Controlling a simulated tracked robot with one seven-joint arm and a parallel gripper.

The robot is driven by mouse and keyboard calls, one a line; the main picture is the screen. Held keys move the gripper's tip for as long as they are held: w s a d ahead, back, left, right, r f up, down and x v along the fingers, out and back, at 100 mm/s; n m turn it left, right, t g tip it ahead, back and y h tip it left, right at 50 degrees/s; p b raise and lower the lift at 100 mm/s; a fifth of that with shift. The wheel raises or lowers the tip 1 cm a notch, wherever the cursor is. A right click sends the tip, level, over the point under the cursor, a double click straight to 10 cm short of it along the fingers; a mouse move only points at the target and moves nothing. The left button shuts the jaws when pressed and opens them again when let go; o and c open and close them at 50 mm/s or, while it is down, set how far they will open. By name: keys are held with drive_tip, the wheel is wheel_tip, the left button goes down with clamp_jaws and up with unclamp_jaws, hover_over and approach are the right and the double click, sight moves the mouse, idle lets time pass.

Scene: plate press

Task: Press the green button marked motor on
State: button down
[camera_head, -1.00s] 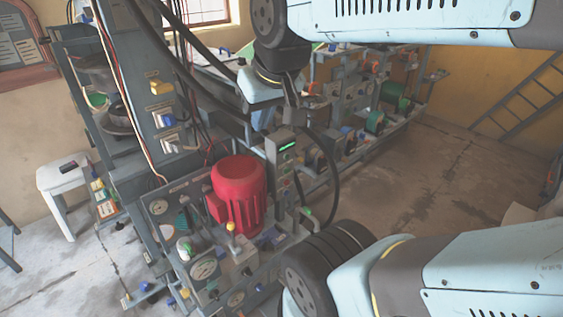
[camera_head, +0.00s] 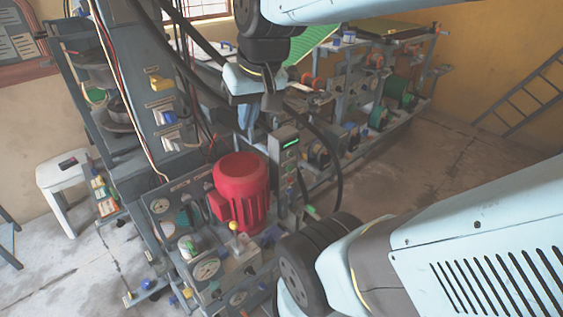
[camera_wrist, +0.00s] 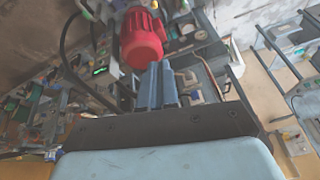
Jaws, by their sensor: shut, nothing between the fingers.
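The control box (camera_head: 285,150) is a narrow grey upright unit with a lit green display and a column of small buttons. It stands just right of the red motor (camera_head: 240,188). The button markings are too small to read, so I cannot tell which button is motor on. My gripper (camera_head: 247,118) is shut and empty, pointing down above and left of the control box, apart from it. In the wrist view my gripper's fingers (camera_wrist: 156,86) lie together below the red motor (camera_wrist: 143,38). The box's green display (camera_wrist: 101,70) shows to their left.
A grey column with yellow and blue switches (camera_head: 160,100) rises left of the motor. Dark hoses hang close around my gripper. Gauges (camera_head: 206,268) and a yellow-knobbed lever (camera_head: 233,228) sit in front of the motor. Open floor (camera_head: 400,185) lies to the right.

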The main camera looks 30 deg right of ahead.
sight(292, 166)
drive_tip(key=w+d+f+m+t+y, duration=0.1)
drive_tip(key=w+d+f+m+y, duration=0.55)
drive_tip(key=w+f+m, duration=0.35)
drive_tip(key=w+d+f+m+y, duration=0.6)
drive_tip(key=w+d+f, duration=0.1)
drive_tip(key=f, duration=0.4)
drive_tip(key=s+d+f+m+t+h, duration=0.2)
drive_tip(key=d+f+m+t+h, duration=0.3)
drive_tip(key=d+f+m, duration=0.3)
drive_tip(key=s+d+f+m+t+h, duration=0.3)
drive_tip(key=d+f+m+t+h, duration=0.2)
drive_tip(key=d+f, duration=0.8)
wheel_tip(292, 166, down, 4)
drive_tip(key=m+t, duration=0.2)
drive_tip(key=m, duration=0.2)
drive_tip(key=shift+w+h, duration=0.1)
drive_tip(key=shift+h, duration=0.15)
drive_tip(key=w, duration=0.4)
drive_tip(key=w+a, duration=0.1)
drive_tip(key=w, duration=0.4)
drive_tip(key=w+a, duration=0.1)
drive_tip(key=w, duration=0.3)
drive_tip(key=shift+w, duration=0.4)
